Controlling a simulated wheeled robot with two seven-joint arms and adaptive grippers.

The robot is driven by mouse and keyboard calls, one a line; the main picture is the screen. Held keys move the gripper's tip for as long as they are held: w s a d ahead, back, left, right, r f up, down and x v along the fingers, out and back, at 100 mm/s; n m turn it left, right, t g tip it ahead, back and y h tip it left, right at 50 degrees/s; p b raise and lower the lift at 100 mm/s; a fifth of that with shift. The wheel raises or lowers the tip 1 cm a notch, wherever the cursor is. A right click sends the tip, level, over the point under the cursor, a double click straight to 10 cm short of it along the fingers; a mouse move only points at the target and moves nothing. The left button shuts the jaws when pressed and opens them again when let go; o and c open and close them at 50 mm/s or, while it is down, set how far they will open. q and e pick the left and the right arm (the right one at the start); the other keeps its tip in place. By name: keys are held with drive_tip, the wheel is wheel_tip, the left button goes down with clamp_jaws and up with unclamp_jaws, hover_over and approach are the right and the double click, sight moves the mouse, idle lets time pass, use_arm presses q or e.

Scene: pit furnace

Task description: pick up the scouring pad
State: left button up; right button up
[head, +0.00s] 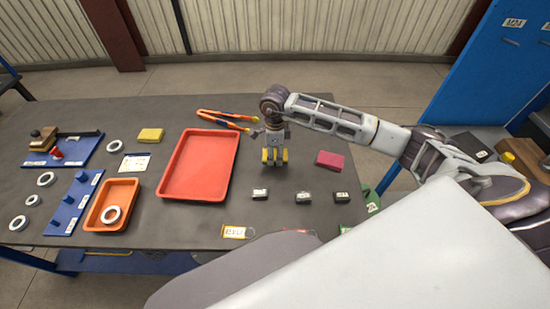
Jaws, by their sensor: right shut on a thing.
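A flat maroon pad (330,160), which looks like the scouring pad, lies on the dark workbench (310,125). My right gripper (274,156) points down, a little to the left of the maroon pad and apart from it. My left gripper is not in view.
A red tray (233,165) stands left of my right gripper, with orange-handled tongs (215,117) behind it.

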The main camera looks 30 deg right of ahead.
sight(275, 154)
wheel_tip(275, 154, up, 5)
drive_tip(key=shift+b, duration=0.3)
drive_tip(key=shift+r, duration=0.65)
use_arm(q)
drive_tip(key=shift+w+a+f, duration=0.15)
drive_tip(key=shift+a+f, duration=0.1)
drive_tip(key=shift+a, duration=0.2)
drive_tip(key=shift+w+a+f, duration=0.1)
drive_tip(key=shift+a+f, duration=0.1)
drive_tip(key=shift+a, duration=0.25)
use_arm(e)
drive_tip(key=shift+r, duration=0.15)
